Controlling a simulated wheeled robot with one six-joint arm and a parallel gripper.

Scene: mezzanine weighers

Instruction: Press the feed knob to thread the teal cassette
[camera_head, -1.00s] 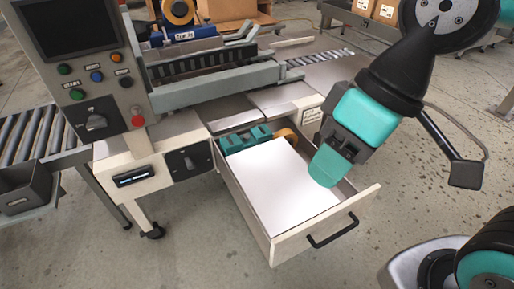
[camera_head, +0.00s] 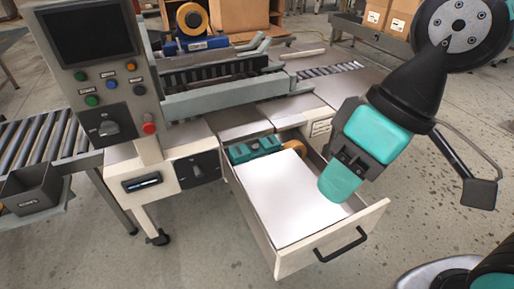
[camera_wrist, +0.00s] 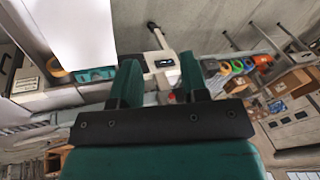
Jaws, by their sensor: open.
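A teal cassette-like block (camera_head: 255,148) lies at the back of the open drawer (camera_head: 327,243), beside an orange roll (camera_head: 296,147). It also shows in the wrist view (camera_wrist: 96,75), left of my fingers. A dark knob (camera_head: 197,171) sits on the machine's front face, and a larger grey knob (camera_head: 108,128) is on the upright control panel. Their labels are too small to read, so I cannot tell which is the feed knob. My gripper (camera_head: 340,184) hangs over the drawer's right side; in the wrist view its two teal fingers (camera_wrist: 158,80) are apart with nothing between them.
The control panel (camera_head: 64,83) carries a dark screen, several buttons and a red stop button (camera_head: 149,128). A blue unit with an orange reel (camera_head: 193,19) stands on the machine. A grey bin (camera_head: 30,187) and rollers (camera_head: 40,142) are left. The floor before the machine is clear.

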